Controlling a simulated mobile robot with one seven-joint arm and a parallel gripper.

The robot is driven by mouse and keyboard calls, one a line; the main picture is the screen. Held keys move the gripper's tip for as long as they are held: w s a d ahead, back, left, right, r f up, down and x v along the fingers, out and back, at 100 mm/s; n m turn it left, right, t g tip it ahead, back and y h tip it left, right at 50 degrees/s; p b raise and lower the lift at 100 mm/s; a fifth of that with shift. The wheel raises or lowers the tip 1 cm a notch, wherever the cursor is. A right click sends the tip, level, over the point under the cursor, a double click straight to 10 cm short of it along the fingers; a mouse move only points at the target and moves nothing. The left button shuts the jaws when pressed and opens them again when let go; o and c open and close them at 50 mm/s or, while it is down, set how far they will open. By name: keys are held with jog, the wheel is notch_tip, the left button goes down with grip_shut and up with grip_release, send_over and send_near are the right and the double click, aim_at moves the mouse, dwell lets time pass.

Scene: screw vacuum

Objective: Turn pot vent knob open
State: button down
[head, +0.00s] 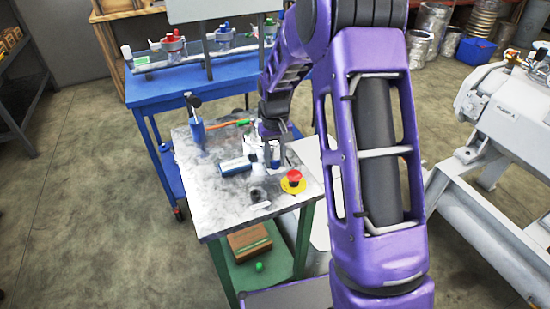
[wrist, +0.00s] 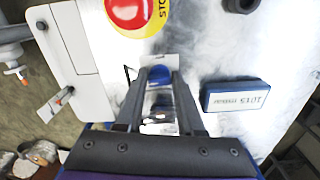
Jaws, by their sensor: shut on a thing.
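My gripper (wrist: 161,73) points down over the grey worktable, with its fingers on either side of a small piece with a blue part (wrist: 161,79) and a pale, shiny part. It is shut on this piece, which looks like the vent knob, though the fingers hide much of it. In the head view my gripper (head: 273,134) is over the middle right of the tabletop, and a bit of blue (head: 275,160) shows below it. The knob's turn angle cannot be told.
A red stop button on a yellow disc (head: 293,181) sits near the table's front right corner. A blue-and-white labelled box (head: 236,166) lies left of my gripper. A dark ring (head: 257,195) lies near the front edge. A blue bench (head: 160,85) with several pots stands behind.

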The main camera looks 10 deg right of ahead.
aim_at(275, 161)
jog(key=shift+m, duration=0.5)
jog(key=c, duration=0.5)
grip_release()
jog(key=shift+c, duration=0.2)
jog(key=shift+r, duration=0.1)
notch_tip(275, 161, up, 17)
jog(key=p, duration=0.2)
jog(key=shift+r+p, duration=0.15)
jog(key=shift+p, duration=0.2)
